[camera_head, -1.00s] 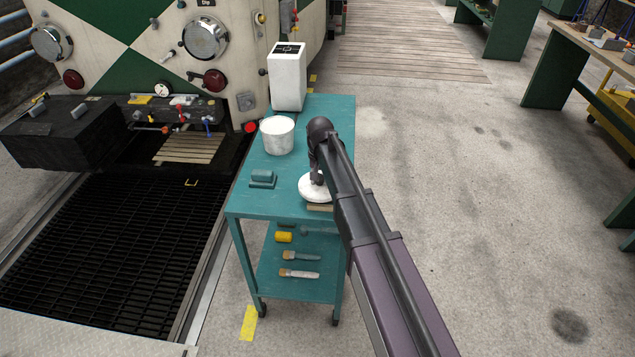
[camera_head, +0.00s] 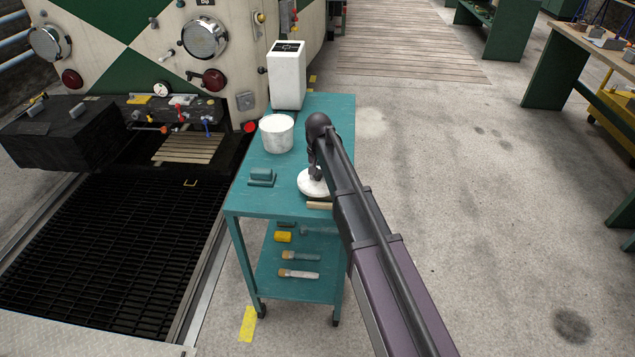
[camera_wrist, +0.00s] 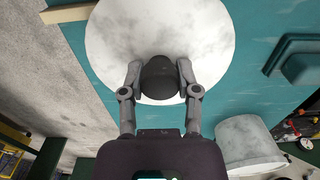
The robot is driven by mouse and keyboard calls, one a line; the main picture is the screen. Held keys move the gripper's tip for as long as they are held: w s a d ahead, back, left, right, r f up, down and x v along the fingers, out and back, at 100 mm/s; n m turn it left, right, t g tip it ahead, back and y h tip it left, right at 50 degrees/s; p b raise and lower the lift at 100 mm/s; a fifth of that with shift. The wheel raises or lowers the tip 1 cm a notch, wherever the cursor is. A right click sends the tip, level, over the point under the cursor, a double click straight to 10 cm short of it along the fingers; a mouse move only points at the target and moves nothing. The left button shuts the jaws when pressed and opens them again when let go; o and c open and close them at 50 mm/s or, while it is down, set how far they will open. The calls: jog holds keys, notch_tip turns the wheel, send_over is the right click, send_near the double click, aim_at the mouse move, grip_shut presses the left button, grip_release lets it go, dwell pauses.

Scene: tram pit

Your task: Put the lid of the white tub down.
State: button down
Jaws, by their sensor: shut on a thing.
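The lid (camera_head: 312,184) is a round white disc with a dark knob, over the near right part of the teal cart top. The lid fills the upper middle of the wrist view (camera_wrist: 205,25). My gripper (camera_wrist: 160,72) is shut on the lid's dark knob, one finger on each side. In the head view my arm partly hides the lid and gripper. The lid looks level and close to the cart top; I cannot tell whether it touches. The white tub (camera_head: 277,136) stands open at the top on the cart, behind and left of the lid.
The teal cart (camera_head: 243,202) also bears a white box (camera_head: 287,76) at the back and a small teal block (camera_head: 262,177) left of the lid. A wooden piece (camera_head: 319,206) lies just in front of the lid. The lower shelf holds brushes (camera_head: 299,274).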

jog(key=shift+f+b, duration=0.6)
jog(key=shift+f, duration=0.4)
jog(key=shift+f, duration=0.1)
jog(key=shift+c, duration=1.7)
grip_release()
notch_tip(320, 180, up, 12)
jog(key=p, duration=1.2)
jog(key=shift+r, duration=0.2)
jog(key=shift+s, duration=0.1)
